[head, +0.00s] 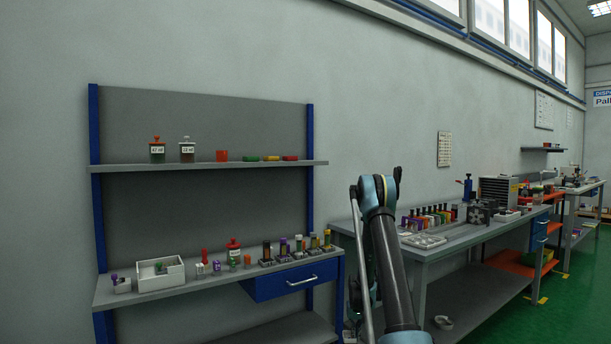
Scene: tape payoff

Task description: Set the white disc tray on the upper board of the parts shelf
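The parts shelf has blue posts and a grey back panel, and its upper board (208,166) carries two jars at left, then an orange cup and several small coloured pieces. A pale flat tray (423,240) with round shapes in it lies on the workbench to the right, near its front edge. A white open box-like tray (160,279) with a small green piece inside stands on the shelf's lower board (112,297). I cannot tell for certain which is the disc tray. My arm rises in front of the bench; my gripper is not visible.
The lower board also holds a red-capped bottle (233,252) and several small vials, above a blue drawer (283,281). The workbench (460,238) has a row of bottles and a dark fixture. The upper board is bare at its left and right ends. Green floor lies at right.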

